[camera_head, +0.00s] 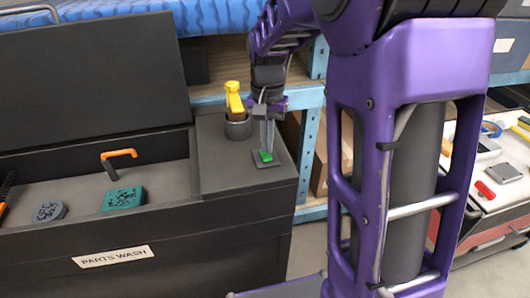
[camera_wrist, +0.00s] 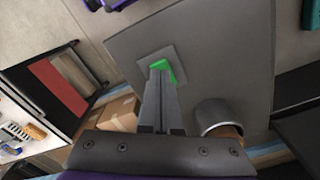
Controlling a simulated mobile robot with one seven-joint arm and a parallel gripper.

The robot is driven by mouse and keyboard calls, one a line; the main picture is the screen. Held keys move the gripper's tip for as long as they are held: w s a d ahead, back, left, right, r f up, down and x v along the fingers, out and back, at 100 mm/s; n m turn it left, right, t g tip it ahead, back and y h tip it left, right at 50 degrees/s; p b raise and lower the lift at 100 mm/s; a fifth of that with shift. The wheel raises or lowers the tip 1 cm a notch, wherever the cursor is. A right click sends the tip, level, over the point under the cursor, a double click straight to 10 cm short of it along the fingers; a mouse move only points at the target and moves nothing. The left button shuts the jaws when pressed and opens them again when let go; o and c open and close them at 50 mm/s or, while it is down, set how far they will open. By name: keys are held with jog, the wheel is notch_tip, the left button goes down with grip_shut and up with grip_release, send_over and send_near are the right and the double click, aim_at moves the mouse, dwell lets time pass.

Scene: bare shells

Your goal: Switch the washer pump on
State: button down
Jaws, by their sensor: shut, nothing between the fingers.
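The washer (camera_head: 70,262) is a dark grey cabinet labelled "PARTS WASH", with its lid raised. A green rocker switch (camera_head: 266,157) sits on a square grey plate (camera_head: 277,159) on the washer's right-hand top. My gripper (camera_head: 267,148) points down at the switch, shut and empty, with its tips at or just over the switch. In the wrist view, the fingertips (camera_wrist: 160,67) partly cover the green switch (camera_wrist: 174,75). I cannot tell whether they touch it or which way it is tipped.
A cup (camera_head: 237,127) holding a yellow-handled tool (camera_head: 233,98) stands close behind-left of my gripper. The basin holds a teal block (camera_head: 123,198), a grey round part (camera_head: 49,211) and an orange-tipped spout (camera_head: 121,154). Blue shelving (camera_head: 308,145) stands behind; a cluttered cart (camera_head: 500,185) is at right.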

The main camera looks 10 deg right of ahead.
aim_at(267, 156)
jog(key=shift+f+b, duration=0.65)
jog(key=shift+f, duration=0.35)
dwell(0.8)
notch_tip(267, 156, up, 7)
jog(key=p, duration=0.6)
dwell(0.5)
